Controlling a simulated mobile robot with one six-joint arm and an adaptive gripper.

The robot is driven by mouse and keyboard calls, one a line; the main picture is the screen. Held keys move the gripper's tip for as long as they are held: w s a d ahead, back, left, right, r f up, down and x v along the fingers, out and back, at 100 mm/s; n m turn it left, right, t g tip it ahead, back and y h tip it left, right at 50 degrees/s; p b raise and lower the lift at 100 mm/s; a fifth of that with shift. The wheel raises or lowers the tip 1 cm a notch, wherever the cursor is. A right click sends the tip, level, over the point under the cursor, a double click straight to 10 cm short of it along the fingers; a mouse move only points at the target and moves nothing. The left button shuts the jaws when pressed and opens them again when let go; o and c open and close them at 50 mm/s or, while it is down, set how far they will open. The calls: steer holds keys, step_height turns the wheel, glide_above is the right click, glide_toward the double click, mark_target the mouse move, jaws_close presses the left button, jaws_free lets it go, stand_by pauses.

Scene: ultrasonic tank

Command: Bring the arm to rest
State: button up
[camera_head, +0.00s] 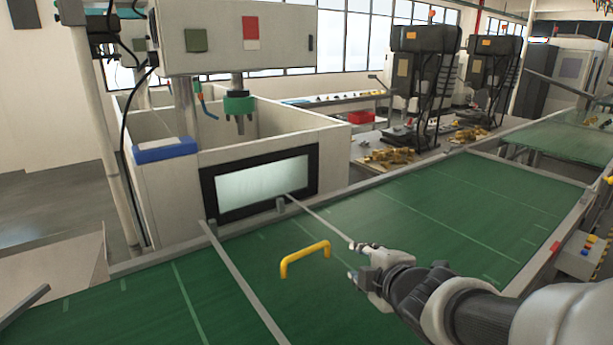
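My arm (470,312) reaches in from the lower right over the green conveyor surface (440,210). My gripper (355,261) points left, with its two fingertips apart and nothing seen between them. A yellow handle (305,256) stands just left of the fingertips in the picture, with a gap between it and them. I cannot tell how far apart they are in depth, or what the handle is fixed to.
A white tank machine (175,205) with a dark-framed window (262,184) stands behind the conveyor. A thin grey bar (320,220) passes close to the gripper, and another (245,285) crosses the belt. Drill-like machines (425,75) stand farther back. The belt at right is clear.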

steer(key=s+d+m+g+h, duration=0.1)
steer(key=s+m, duration=0.4)
steer(key=s, duration=0.1)
steer(key=s+d+m+g+h, duration=0.1)
steer(key=s+d+m+g, duration=0.1)
steer(key=s+m, duration=0.2)
steer(key=s+d+f+m+g+h, duration=0.1)
steer(key=s+d+m+g, duration=0.1)
steer(key=s+m, duration=0.3)
steer(key=shift+s+f+m, duration=0.1)
steer(key=shift+s+m, duration=0.2)
steer(key=shift+s, duration=1.95)
steer(key=s+a+f+m+g+y, duration=0.1)
steer(key=s+a+m+g, duration=0.1)
steer(key=s, duration=0.6)
steer(key=shift+a+f+m+g, duration=0.3)
steer(key=shift+a+f+m, duration=0.1)
steer(key=shift+a+m, duration=0.3)
